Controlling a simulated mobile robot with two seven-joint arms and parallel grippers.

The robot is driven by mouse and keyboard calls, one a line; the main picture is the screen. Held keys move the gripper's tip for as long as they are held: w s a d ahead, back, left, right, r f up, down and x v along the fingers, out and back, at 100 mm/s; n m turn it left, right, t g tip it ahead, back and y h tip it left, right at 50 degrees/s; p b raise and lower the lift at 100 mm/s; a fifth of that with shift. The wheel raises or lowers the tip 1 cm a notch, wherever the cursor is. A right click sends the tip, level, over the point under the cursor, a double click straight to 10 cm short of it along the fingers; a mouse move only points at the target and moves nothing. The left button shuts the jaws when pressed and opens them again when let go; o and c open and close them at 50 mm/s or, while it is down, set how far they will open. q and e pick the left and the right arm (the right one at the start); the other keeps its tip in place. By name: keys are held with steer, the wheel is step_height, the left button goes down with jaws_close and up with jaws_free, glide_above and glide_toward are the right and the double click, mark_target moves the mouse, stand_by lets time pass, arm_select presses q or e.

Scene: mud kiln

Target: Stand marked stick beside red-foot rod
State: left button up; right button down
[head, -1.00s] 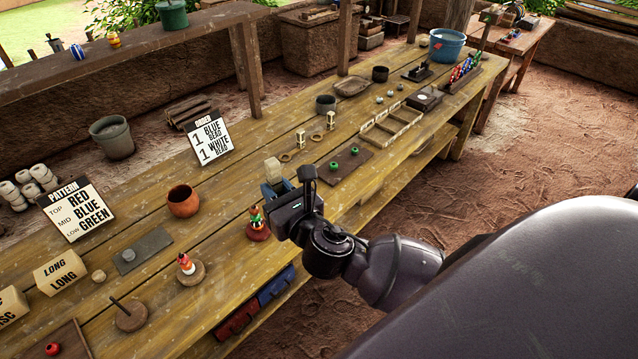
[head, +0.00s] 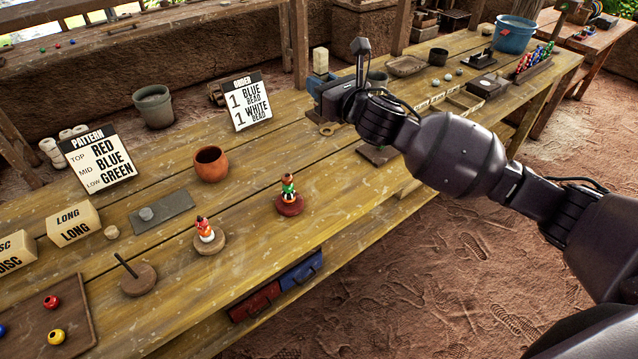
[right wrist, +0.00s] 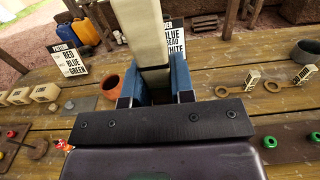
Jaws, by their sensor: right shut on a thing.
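My right gripper (head: 320,86) is shut on a pale cream stick (head: 320,61), held up over the far side of the bench. The right wrist view shows the stick (right wrist: 146,38) rising between the blue fingers (right wrist: 155,84); I see no clear marks on it. The red-foot rod (head: 290,205) stands upright on the bench nearer the front, with green, white and red beads stacked on it. The gripper and stick are behind it and to its right, well apart. My left gripper is not in view.
A wooden-foot rod with beads (head: 207,240) and a bare peg stand (head: 138,280) stand left of the red-foot rod. A clay pot (head: 211,164), an order sign (head: 249,103) and a pattern sign (head: 100,160) stand behind. Bare bench lies around the red foot.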

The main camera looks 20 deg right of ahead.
steer(key=shift+w+f, duration=0.15)
steer(key=shift+f, duration=0.25)
step_height(320, 180, down, 19)
steer(key=b, duration=0.5)
steer(key=shift+f, duration=0.15)
steer(key=c, duration=1)
jaws_free()
steer(key=shift+r, duration=0.2)
steer(key=shift+s+d, duration=0.1)
steer(key=shift+s, duration=0.2)
steer(key=p+v, duration=0.1)
steer(key=v, duration=0.9)
steer(key=shift+s, duration=0.1)
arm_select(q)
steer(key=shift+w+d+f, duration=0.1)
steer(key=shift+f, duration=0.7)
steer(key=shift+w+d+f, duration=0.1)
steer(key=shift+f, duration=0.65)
arm_select(e)
steer(key=shift+s+d, duration=0.25)
steer(key=shift+s, duration=0.35)
